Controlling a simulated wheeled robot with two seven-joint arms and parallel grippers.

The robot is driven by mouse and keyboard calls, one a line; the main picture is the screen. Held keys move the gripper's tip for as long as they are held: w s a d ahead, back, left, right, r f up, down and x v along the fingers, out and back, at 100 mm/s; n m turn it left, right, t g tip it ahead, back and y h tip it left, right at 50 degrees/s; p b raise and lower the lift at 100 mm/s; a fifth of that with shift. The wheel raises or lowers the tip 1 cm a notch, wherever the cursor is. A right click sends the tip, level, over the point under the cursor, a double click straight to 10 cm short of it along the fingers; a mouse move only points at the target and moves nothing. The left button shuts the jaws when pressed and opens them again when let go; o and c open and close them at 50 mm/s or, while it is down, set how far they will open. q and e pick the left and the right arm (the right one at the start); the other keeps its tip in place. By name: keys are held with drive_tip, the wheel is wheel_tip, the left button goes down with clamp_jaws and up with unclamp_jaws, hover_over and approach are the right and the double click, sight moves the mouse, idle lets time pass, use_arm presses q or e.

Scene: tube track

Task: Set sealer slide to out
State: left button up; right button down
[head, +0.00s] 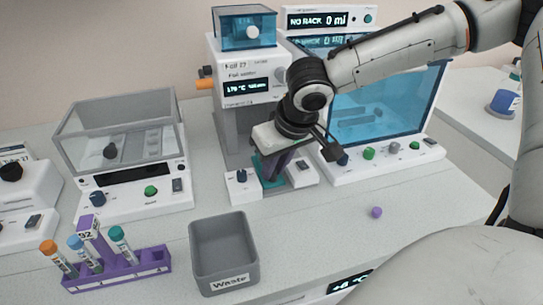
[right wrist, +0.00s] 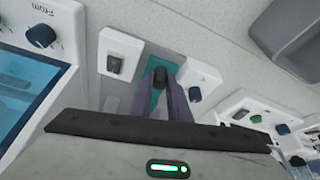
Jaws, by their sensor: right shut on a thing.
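The foil sealer (head: 240,75) stands at the middle back, a white tower with a lit display. Its teal slide (head: 262,178) shows low between the two white feet of its base, partly hidden by my gripper. In the right wrist view the teal slide (right wrist: 170,65) lies between the two white blocks, with a dark handle (right wrist: 160,74) at its near part. My right gripper (head: 272,178) reaches down in front of the sealer. Its fingers are shut on the dark handle, as the right wrist view (right wrist: 161,84) shows. My left gripper is not in view.
A grey waste bin (head: 223,252) stands in front of the sealer. A purple tube rack (head: 118,268) is to its left. A blue-windowed cabinet (head: 385,105) is close on the right. A small purple cap (head: 376,212) lies on the bench. The bench right of the bin is mostly clear.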

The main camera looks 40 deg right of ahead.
drive_tip(key=shift+s+a, duration=0.35)
drive_tip(key=shift+s, duration=0.45)
drive_tip(key=shift+s+f, duration=0.1)
drive_tip(key=shift+a, duration=0.1)
drive_tip(key=c, duration=1.7)
unclamp_jaws()
drive_tip(key=shift+s, duration=0.1)
drive_tip(key=shift+o, duration=0.2)
